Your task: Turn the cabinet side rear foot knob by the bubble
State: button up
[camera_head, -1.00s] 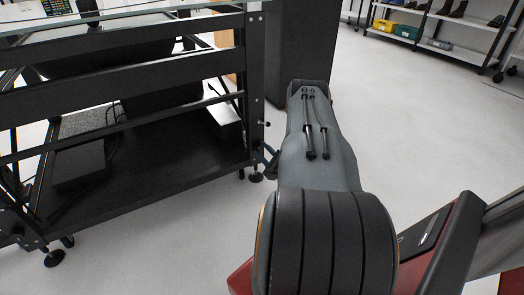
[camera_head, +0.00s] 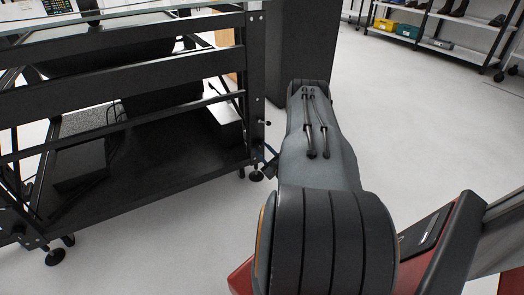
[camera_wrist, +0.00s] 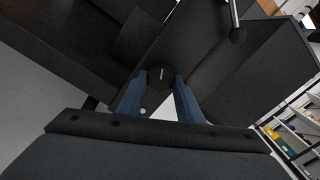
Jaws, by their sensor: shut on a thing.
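In the wrist view, my gripper (camera_wrist: 158,86) has its two blue fingers on either side of a dark knob (camera_wrist: 160,76) under the black frame, and it is shut on it. A small pale mark shows on the knob. In the head view, the knob is not clearly visible; a bit of my gripper (camera_head: 269,160) shows beside my arm, near the frame's right corner post. A levelling foot (camera_head: 256,175) stands on the floor there. The black turntable stand (camera_head: 120,80) fills the left. I cannot make out the bubble level in either view.
A tall dark cabinet (camera_head: 286,60) stands behind the stand's right corner. Shelving (camera_head: 450,50) with bins and shoes is at the back right. Another foot (camera_head: 54,257) is at the stand's front left. The pale floor to the right is clear.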

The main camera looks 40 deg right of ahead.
jog(key=o, duration=1)
jog(key=shift+s, duration=0.1)
jog(key=p+v, duration=0.2)
jog(key=v, duration=0.5)
jog(key=shift+s+a, duration=0.1)
jog(key=shift+s, duration=0.25)
